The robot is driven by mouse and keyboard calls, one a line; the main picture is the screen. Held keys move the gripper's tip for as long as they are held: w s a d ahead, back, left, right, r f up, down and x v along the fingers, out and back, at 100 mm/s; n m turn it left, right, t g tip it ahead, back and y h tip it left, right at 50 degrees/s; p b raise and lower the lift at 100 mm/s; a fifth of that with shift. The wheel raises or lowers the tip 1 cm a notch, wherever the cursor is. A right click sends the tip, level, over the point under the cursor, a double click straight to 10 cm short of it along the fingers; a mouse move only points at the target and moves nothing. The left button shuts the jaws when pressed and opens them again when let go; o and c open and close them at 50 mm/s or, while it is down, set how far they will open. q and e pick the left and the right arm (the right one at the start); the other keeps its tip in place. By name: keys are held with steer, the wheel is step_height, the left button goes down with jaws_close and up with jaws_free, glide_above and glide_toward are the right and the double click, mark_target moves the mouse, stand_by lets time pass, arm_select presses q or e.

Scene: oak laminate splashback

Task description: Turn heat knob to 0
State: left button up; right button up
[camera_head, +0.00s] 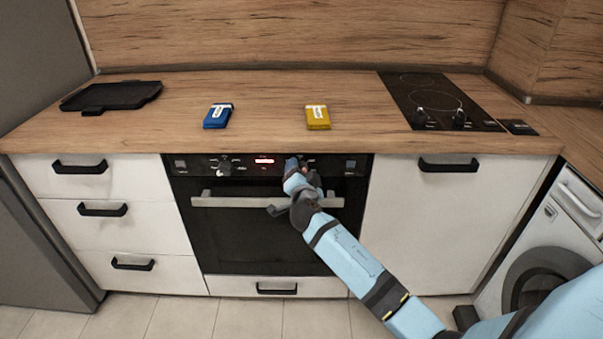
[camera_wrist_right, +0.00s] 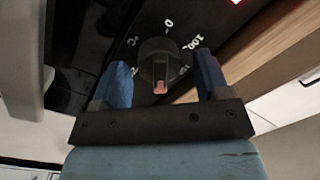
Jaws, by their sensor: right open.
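The heat knob (camera_wrist_right: 158,62) is a dark round knob on the black oven panel, with white markings around it, including a 0 and a 100. Its red-tipped end points toward the bottom of the right wrist view, away from the 0 mark. My right gripper (camera_wrist_right: 166,85) is open, with one blue finger on each side of the knob; I cannot tell whether either touches it. In the head view my right gripper (camera_head: 294,167) is at the oven panel, and its hand hides the heat knob there. My left gripper is not in view.
The oven (camera_head: 262,232) has a horizontal handle (camera_head: 225,202) just below the panel. Another knob (camera_head: 225,167) sits left of the red display. A blue box (camera_head: 218,116), a yellow box (camera_head: 318,117) and a black tray (camera_head: 110,96) lie on the counter above.

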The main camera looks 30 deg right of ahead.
steer(key=c, duration=0.9)
